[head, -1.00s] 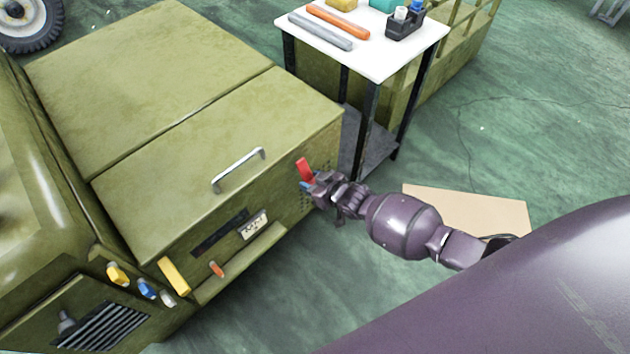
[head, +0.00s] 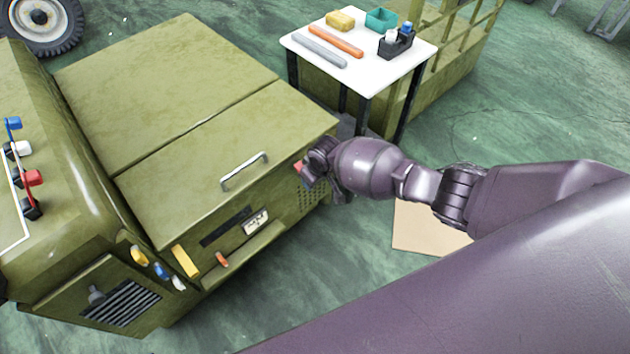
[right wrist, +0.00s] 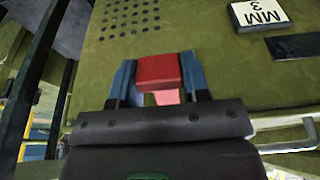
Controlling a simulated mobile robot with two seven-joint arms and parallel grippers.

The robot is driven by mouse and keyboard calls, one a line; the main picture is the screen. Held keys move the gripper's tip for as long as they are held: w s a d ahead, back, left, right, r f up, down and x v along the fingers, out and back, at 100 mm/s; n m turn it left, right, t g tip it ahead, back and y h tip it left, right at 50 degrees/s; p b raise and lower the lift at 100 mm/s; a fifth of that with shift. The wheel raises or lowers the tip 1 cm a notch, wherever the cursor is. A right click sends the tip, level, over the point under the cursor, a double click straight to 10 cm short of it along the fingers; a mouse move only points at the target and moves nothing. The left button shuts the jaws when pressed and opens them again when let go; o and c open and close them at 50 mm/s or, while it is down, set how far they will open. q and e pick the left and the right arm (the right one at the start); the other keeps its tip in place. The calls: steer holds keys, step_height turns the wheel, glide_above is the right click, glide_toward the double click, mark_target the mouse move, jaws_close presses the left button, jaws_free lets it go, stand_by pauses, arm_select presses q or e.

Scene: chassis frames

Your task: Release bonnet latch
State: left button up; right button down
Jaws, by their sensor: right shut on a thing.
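The bonnet (head: 225,140) is a flat olive panel with a silver handle (head: 245,172), and it lies closed. A red latch (head: 298,168) is on the olive front face near the bonnet's right corner, mostly hidden by my gripper in the head view. My right gripper (head: 308,172) is at this latch. In the right wrist view, the red latch (right wrist: 158,72) sits between the blue fingers of my right gripper (right wrist: 158,84), which is shut on it. My left gripper is not in view.
A white table (head: 345,82) with rods, a yellow block and a dark holder stands behind. A yellow lever (head: 185,260) and an orange one (head: 222,259) are on the front face. A tan board (head: 425,230) lies on the floor below my right arm.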

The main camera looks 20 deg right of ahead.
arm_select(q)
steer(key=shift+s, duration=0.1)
arm_select(e)
steer(key=shift+r+g, duration=0.3)
steer(key=shift+g, duration=0.2)
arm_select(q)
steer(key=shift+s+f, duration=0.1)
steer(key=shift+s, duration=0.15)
arm_select(e)
steer(key=c, duration=0.9)
jaws_free()
steer(key=o, duration=0.3)
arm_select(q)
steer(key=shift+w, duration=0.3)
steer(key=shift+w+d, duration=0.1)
